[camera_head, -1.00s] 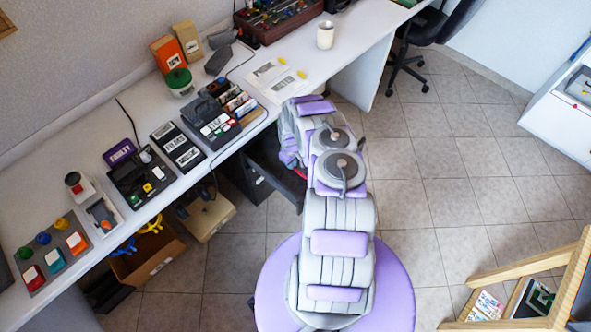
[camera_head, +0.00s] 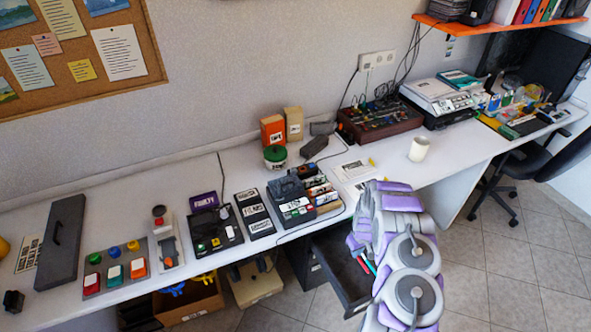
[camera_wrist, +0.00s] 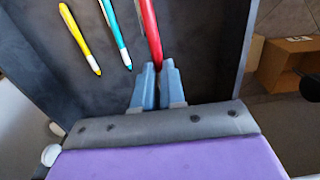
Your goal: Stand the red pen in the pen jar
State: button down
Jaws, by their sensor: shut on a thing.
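The red pen (camera_wrist: 151,35) lies in the open drawer, and my gripper (camera_wrist: 157,68) is shut on its lower end in the wrist view. Left of it in the drawer are a teal pen (camera_wrist: 116,33) and a yellow pen (camera_wrist: 78,38), both apart from my gripper. In the head view the open drawer (camera_head: 335,262) sits under the desk, left of my arm, with pens partly showing. A cream cup-shaped jar (camera_head: 419,150) stands upright on the desk, right of the middle; its inside is hard to see. My fingertips are hidden behind my arm in the head view.
The white desk (camera_head: 462,150) has free room around the jar. Papers (camera_head: 352,170) lie to its left, and a dark red box (camera_head: 385,120) with tools stands behind. The drawer's walls (camera_wrist: 240,45) rise around the pens. A black chair (camera_head: 500,190) stands at the right.

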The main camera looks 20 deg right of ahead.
notch_tip(320, 180, up, 8)
jog(key=p, duration=0.5)
jog(key=w+a+r+b, duration=0.2)
jog(key=w+a+r, duration=0.1)
jog(key=a+r, duration=0.45)
jog(key=w+a+r+b, duration=0.1)
jog(key=w+a+r, duration=0.3)
jog(key=a+r, duration=0.3)
jog(key=s+a+r+b, duration=0.2)
jog(key=s+a+r, duration=0.2)
jog(key=a+r, duration=1.2)
jog(key=shift+a+m, duration=0.2)
jog(key=shift+m, duration=0.2)
